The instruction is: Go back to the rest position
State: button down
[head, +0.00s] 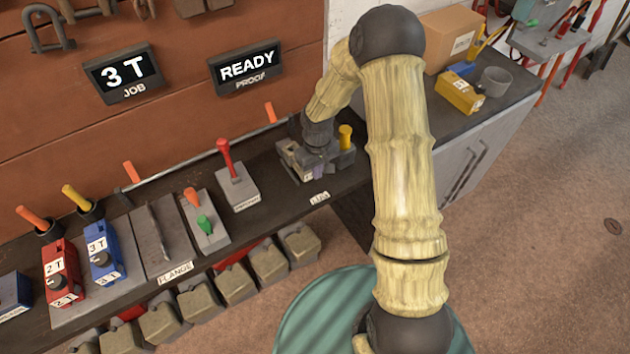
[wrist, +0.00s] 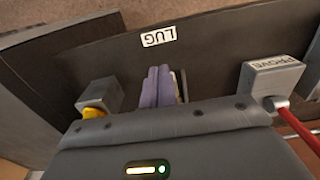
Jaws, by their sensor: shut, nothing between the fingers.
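My gripper (head: 308,160) is low over the right end of the dark bench, at the station labelled LUG (head: 320,198). In the wrist view its purple-grey fingers (wrist: 160,88) are close together, with nothing seen between them. The LUG label (wrist: 158,37) shows beyond the fingertips. A grey block with a yellow knob (head: 345,138) is close beside the gripper on the right; the knob also shows at the left of the wrist view (wrist: 93,112). My gripper hides part of the LUG station, so I cannot tell whether the fingers touch anything there.
Left of the gripper stands a grey block with a red lever (head: 225,155). Further left are the FLANGE plate (head: 160,240), a blue 3 T box (head: 103,255) and a red 2 T box (head: 63,275). Signs read "3 T JOB" (head: 125,73) and "READY PROOF" (head: 246,68).

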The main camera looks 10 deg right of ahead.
jog(key=shift+s+a+r, duration=0.1)
jog(key=shift+s+r, duration=0.1)
jog(key=shift+r, duration=0.85)
jog(key=s+d+r+m+t, duration=0.1)
jog(key=s+d+r+m, duration=0.1)
jog(key=s+r, duration=0.6)
jog(key=s+d+r+m+t, duration=0.1)
jog(key=s+d+r+m, duration=0.1)
jog(key=s+r, duration=0.6)
jog(key=shift+s+d+t, duration=0.3)
jog(key=shift+s+d, duration=0.4)
